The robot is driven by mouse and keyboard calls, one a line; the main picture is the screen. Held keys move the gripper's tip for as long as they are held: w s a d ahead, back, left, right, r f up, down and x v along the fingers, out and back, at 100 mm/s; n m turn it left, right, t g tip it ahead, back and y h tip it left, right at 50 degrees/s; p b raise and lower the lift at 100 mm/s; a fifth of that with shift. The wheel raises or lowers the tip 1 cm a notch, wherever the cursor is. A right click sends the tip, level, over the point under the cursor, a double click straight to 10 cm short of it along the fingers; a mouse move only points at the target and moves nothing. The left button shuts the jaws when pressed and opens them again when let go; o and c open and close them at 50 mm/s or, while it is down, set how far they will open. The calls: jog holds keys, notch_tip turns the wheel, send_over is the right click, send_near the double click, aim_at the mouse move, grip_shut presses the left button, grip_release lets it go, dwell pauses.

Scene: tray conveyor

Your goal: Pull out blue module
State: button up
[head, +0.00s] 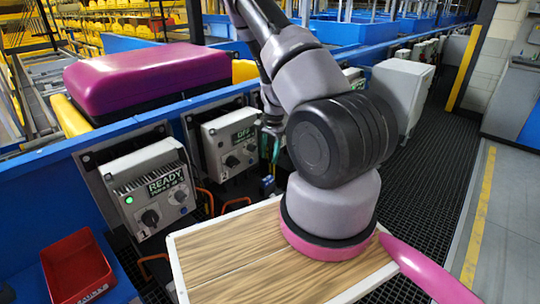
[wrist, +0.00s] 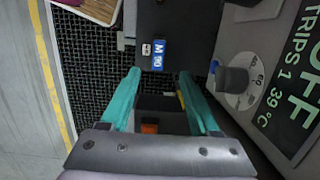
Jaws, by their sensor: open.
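The blue module (wrist: 159,54) shows in the wrist view as a small blue face with white lettering on a dark housing. A small white piece with a red mark sits just left of it. My gripper (wrist: 159,74) is open, its two teal fingers apart on either side of the line to the blue face, with nothing seen between the tips. In the head view my gripper (head: 270,146) is mostly hidden behind my arm, in front of the box reading OFF. A small blue piece (head: 267,187) shows below it there; I cannot tell its exact link to the housing.
The OFF box (head: 230,140) with its knob (wrist: 236,80) is close on the right in the wrist view. A READY box (head: 150,190) with a green light stands left. Orange handles, a red bin (head: 76,268) and a purple case (head: 145,75) are nearby. Dark grating (head: 430,200) is clear.

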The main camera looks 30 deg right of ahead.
aim_at(267, 178)
jog(key=shift+s+d+f, duration=0.1)
jog(key=shift+f, duration=0.3)
jog(key=f, duration=0.3)
jog(key=a+f, duration=0.1)
jog(key=f, duration=0.6)
jog(key=shift+s+a+f, duration=0.15)
jog(key=shift+s+a, duration=0.1)
grip_shut()
jog(key=shift+r, duration=2.45)
jog(key=shift+r, duration=0.2)
